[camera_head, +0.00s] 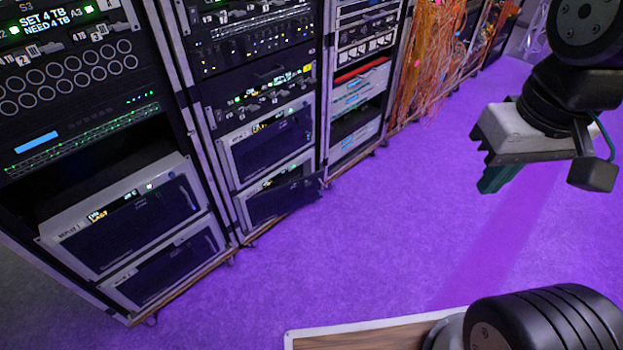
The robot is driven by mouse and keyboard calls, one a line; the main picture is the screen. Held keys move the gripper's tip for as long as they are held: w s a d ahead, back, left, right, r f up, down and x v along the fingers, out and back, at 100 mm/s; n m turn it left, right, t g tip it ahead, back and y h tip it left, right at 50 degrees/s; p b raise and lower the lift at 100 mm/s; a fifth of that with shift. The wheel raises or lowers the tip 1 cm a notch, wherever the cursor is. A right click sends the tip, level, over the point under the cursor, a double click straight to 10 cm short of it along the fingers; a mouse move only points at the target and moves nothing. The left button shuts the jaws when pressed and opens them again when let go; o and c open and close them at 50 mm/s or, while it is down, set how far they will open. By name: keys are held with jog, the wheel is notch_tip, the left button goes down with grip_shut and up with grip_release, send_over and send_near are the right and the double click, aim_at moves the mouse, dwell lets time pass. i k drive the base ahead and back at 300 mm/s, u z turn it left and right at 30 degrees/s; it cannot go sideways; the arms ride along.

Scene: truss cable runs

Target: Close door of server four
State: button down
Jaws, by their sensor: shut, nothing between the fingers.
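Several white-framed server units with dark fronts sit low in the racks at left. In the second rack, the lower server (243,206) has a dark door (290,203) that sticks out past the rack's right edge and appears ajar. The server above it (268,143) has its dark front flush. I cannot read which unit is number four. My gripper (493,182) is at the upper right, over the open floor, well apart from the racks. Its teal fingers are together and hold nothing.
The left rack holds an upper server (125,222) and a lower one (165,270). Orange cables (430,60) hang in a rack farther back. The purple floor (370,220) is clear between the racks and my gripper. A wood-topped, pale-edged surface (370,338) shows at the bottom.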

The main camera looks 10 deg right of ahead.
aim_at(266, 206)
jog(key=u, duration=0.25)
jog(key=i, duration=1.1)
jog(key=z, duration=0.7)
